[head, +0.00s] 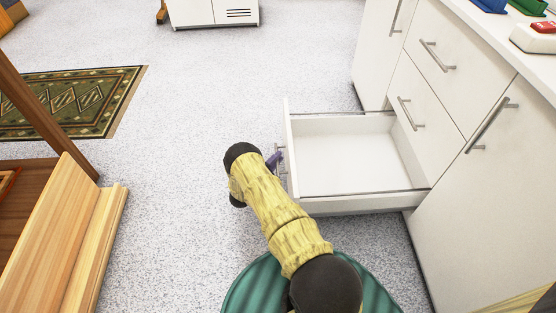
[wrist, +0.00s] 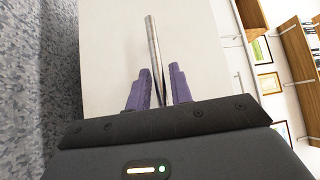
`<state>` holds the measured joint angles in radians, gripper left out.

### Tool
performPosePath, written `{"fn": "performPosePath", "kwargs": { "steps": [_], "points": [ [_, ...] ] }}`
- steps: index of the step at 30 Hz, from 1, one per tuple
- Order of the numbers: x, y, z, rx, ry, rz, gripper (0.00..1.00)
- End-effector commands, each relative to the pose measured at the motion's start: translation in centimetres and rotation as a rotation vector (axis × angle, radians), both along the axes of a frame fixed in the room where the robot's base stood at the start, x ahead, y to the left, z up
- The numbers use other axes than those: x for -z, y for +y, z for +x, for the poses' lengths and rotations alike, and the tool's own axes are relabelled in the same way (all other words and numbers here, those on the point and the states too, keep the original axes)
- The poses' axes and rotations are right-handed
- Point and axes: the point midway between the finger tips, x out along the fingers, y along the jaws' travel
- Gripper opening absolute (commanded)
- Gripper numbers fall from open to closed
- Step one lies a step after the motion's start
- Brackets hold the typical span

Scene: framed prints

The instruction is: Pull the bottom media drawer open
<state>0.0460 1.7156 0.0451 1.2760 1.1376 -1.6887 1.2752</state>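The bottom drawer (head: 345,205) of the white cabinet is pulled well out, and its empty white inside shows in the head view. My gripper (head: 276,160) is at the outer face of this drawer, at its metal handle (head: 281,160). In the wrist view the handle bar (wrist: 153,45) runs between the two purple fingers of my gripper (wrist: 160,75), which are close together around it. The white drawer front (wrist: 110,50) fills the space behind them. In the head view my arm hides part of the gripper.
Closed drawers (head: 425,105) with bar handles sit above the open one, and a cabinet door (head: 490,185) is beside it. A wooden piece of furniture (head: 75,230) stands at left, near a patterned rug (head: 75,95). Speckled floor (head: 190,130) between is clear.

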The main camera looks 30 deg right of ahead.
Motion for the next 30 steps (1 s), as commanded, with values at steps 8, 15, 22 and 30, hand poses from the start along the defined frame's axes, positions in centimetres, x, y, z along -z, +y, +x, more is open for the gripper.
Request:
{"fn": "performPosePath", "kwargs": {
  "steps": [8, 15, 22, 30],
  "points": [
    [0.0, 0.1, -0.1, 0.001, 0.001, 0.000, 0.32],
    [0.1, 1.3, -0.5, -0.001, 0.002, 0.000, 0.32],
    [0.5, 5.0, -1.8, -0.004, 0.003, 0.001, 0.32],
    [1.3, 9.6, -3.7, 0.004, 0.003, 0.001, 0.32]
  ]
}}
